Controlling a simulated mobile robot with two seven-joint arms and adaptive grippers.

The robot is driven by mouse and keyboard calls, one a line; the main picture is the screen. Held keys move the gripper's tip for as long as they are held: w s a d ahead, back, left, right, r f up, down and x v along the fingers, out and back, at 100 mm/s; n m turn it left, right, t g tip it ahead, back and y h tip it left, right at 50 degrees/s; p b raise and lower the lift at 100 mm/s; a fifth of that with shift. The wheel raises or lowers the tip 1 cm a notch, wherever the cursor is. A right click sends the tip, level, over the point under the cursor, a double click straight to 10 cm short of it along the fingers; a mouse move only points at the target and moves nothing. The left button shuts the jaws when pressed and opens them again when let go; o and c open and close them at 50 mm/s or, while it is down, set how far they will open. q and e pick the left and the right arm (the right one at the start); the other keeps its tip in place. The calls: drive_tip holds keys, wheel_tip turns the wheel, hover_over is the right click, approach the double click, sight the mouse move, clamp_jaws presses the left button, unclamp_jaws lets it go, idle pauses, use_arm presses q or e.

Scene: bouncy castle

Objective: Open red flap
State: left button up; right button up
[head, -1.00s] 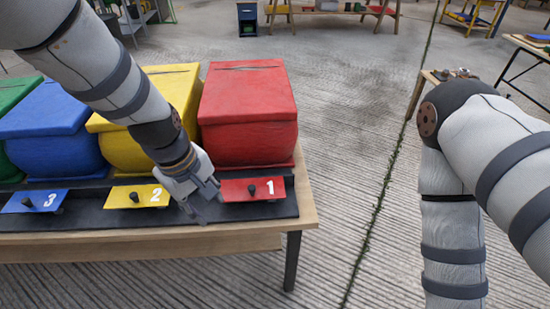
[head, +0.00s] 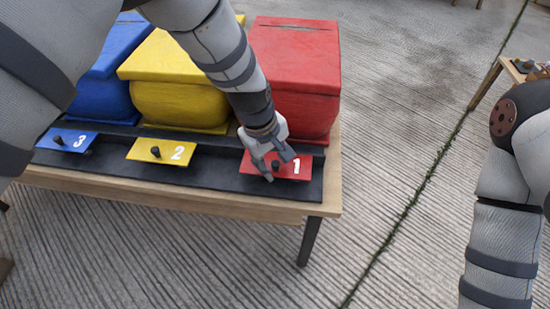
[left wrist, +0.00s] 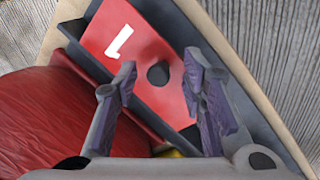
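The red flap (head: 305,161) marked 1 lies at the front of the red box (head: 298,70), on the black base. It also shows in the left wrist view (left wrist: 145,52), with a black knob (left wrist: 158,74) on it. My left gripper (head: 270,170) is over the left part of the flap. Its two fingers are apart in the left wrist view (left wrist: 163,85), and the knob appears in the gap between them. Nothing is gripped; I cannot tell how far the tips are above the flap. My right gripper is out of view.
A yellow flap (head: 160,151) marked 2 and a blue flap (head: 67,139) marked 3 lie to the left, before the yellow box (head: 180,80) and the blue box (head: 105,90). The wooden table (head: 190,201) ends just right of the red flap. Open floor lies beyond.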

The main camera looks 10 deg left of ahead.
use_arm(q)
clamp_jaws()
